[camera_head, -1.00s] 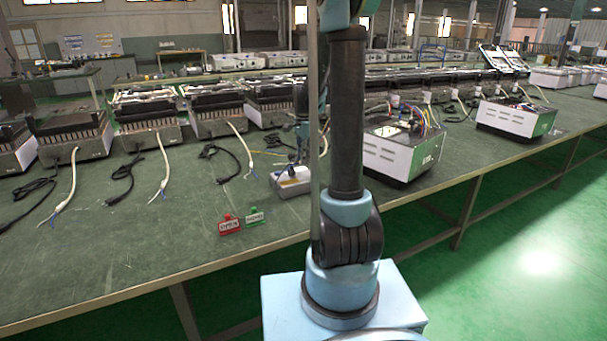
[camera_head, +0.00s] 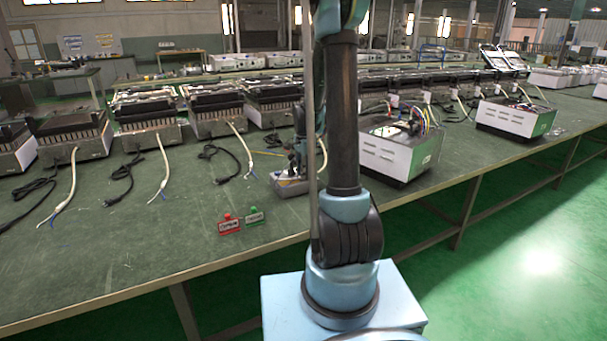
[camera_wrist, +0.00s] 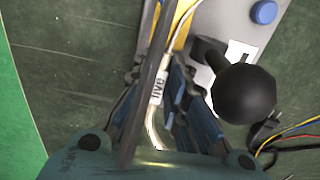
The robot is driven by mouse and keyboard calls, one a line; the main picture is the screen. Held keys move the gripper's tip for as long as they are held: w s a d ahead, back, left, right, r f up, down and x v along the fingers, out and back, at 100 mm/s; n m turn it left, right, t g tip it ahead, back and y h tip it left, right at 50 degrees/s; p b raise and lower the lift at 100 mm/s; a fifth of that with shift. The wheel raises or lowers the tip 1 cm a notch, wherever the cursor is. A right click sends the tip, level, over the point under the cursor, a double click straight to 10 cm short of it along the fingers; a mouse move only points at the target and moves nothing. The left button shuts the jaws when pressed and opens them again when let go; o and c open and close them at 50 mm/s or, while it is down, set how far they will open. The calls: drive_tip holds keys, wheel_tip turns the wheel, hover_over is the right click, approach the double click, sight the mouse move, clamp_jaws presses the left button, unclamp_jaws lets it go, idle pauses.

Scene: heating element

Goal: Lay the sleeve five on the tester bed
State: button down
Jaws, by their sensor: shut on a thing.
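The sleeve five (camera_wrist: 157,92) is a small white tube with dark lettering on a pale wire, between the fingers of my gripper (camera_wrist: 160,80) in the wrist view. My gripper is shut on it. The grey tester (camera_wrist: 218,22) lies just beyond the fingertips, with a blue button, a black round knob (camera_wrist: 243,93) and a yellow strip (camera_wrist: 183,25). A dark bar in front hides part of the sleeve and fingers. In the head view the tester (camera_head: 290,186) stands on the bench, with my gripper above it, partly hidden by my arm. Contact between sleeve and tester cannot be told.
A white-sided open unit with wires (camera_head: 398,148) stands to the right. Several heater units with loose cables line the back left.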

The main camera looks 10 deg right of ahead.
drive_tip(key=c, duration=1.9)
unclamp_jaws()
wheel_tip(320, 180, up, 12)
drive_tip(key=s+r+n, duration=0.3)
drive_tip(key=s+n, duration=0.1)
drive_tip(key=s, duration=0.7)
drive_tip(key=s+f+n+t, duration=0.1)
drive_tip(key=s+f+n, duration=0.3)
drive_tip(key=s, duration=0.8)
drive_tip(key=s+f+n+t, duration=0.1)
drive_tip(key=s+f+n, duration=0.4)
drive_tip(key=s, duration=0.6)
drive_tip(key=shift+s+f+n, duration=0.2)
drive_tip(key=shift+s+n, duration=0.15)
drive_tip(key=shift+n, duration=0.45)
